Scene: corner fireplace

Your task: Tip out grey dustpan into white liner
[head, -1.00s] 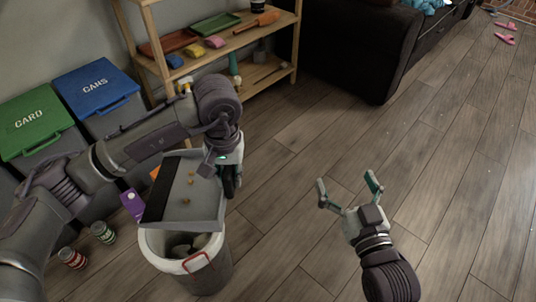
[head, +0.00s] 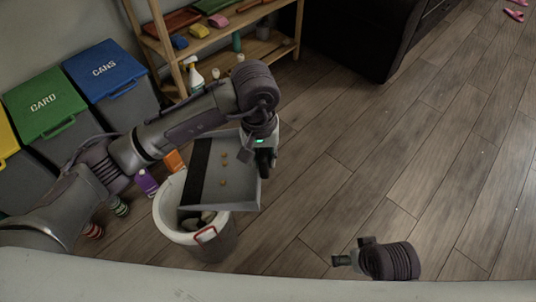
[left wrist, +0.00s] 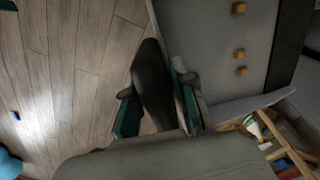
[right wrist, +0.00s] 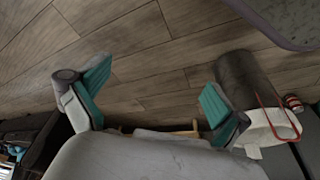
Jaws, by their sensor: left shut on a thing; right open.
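My left gripper (head: 264,156) is shut on the dark handle (left wrist: 152,85) of the grey dustpan (head: 240,190). The pan is over the right part of the bin's mouth, its black lip (head: 195,172) to the left. Several small tan crumbs (head: 224,183) lie on the pan; some show in the left wrist view (left wrist: 240,54). The white liner (head: 165,217) lines the grey bin (head: 212,248), with a red tie at its rim and dark and pale rubbish inside. The pan hides part of the opening. My right gripper (right wrist: 155,92) is open and empty, low at the right.
Green (head: 45,103) and blue (head: 108,70) lidded bins stand left, with a yellow one at the edge. A wooden shelf (head: 215,45) with a spray bottle is behind. Purple (head: 146,181) and orange boxes and jars stand beside the liner bin.

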